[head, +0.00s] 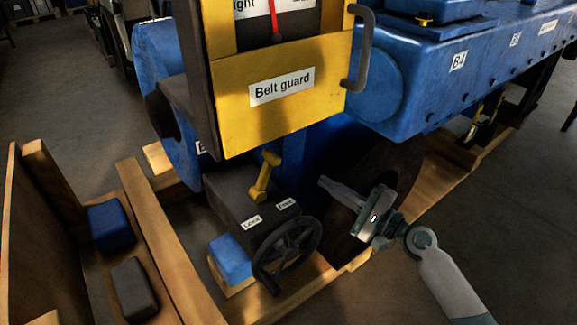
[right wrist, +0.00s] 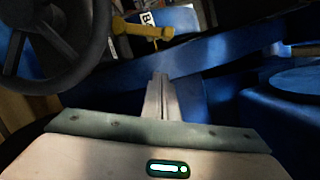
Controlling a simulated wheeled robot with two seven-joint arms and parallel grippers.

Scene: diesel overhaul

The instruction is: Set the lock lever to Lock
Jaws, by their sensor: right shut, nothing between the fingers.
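The yellow lock lever (head: 264,178) stands on a dark box (head: 232,200) below the belt guard. It leans up and slightly right in the head view. A "Lock" label (head: 251,222) is on the left of the box's front edge and a "Free" label (head: 286,205) on the right. I cannot tell exactly which label the lever matches. My right gripper (head: 322,181) is shut and empty, to the right of the lever and apart from it. In the right wrist view its fingers (right wrist: 160,85) are together, with the yellow lever (right wrist: 142,29) beyond them. My left gripper is not in view.
A black handwheel (head: 287,255) sits in front of the box, left of my right gripper. The yellow belt guard (head: 283,95) hangs above the lever, with a grey handle (head: 362,50) at its right. Blue engine parts (head: 440,85) and wooden beams (head: 165,245) surround the area.

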